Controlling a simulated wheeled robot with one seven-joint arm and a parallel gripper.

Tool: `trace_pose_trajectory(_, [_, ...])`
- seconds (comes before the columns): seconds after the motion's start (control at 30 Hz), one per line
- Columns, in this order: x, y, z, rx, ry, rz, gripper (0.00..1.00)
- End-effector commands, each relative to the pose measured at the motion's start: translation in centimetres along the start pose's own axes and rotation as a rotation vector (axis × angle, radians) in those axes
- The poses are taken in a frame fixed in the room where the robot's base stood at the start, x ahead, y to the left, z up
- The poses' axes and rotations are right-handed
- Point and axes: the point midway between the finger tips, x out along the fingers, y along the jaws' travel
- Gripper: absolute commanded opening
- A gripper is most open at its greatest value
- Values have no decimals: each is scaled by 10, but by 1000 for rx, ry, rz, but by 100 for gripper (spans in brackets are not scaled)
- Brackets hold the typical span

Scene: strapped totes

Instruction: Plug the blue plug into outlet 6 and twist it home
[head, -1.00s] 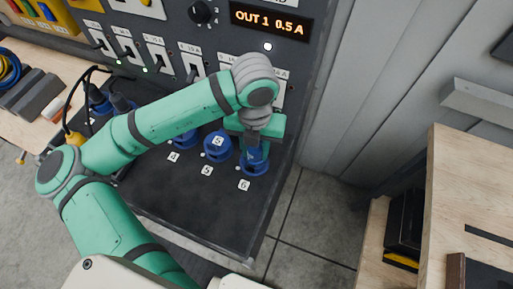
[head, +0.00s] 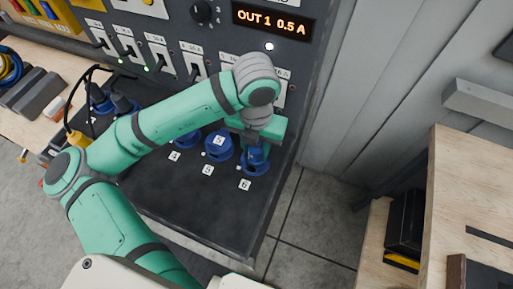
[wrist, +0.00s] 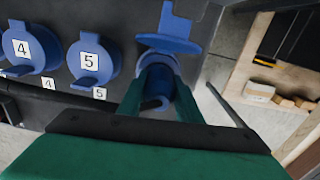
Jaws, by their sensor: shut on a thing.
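Outlet 6 (head: 254,168) is a blue round socket at the right end of the row on the dark panel. In the wrist view its blue lid (wrist: 168,42) stands open above its ring. My green gripper (head: 257,147) is over this outlet, its fingertips at the ring. In the wrist view my gripper (wrist: 157,90) is shut on the blue plug (wrist: 155,104), which shows only partly between the fingers. The fingers hide most of the plug, so I cannot tell how deep it sits or how it is turned.
Outlet 5 (head: 218,146) and outlet 4 (wrist: 27,45) stand to the left with lids closed. A lit display (head: 271,20) reads "OUT 1 0.5 A". Switches (head: 160,56) line the panel above. A wooden bench (head: 470,200) is at the right, beyond a strip of bare floor.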

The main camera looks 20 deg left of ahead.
Motion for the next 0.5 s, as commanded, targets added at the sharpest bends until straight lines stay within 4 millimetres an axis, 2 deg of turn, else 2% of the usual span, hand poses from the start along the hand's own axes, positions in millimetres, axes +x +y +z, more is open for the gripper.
trace_pose_trajectory(0.1, [-1,1,1,-3,-3,1,0])
trace_pose_trajectory(0.13, [-1,1,1,-3,-3,1,38])
trace_pose_trajectory(0.2, [-1,1,1,-4,-3,1,53])
trace_pose_trajectory(0.5, [-1,5,0,-12,-2,1,53])
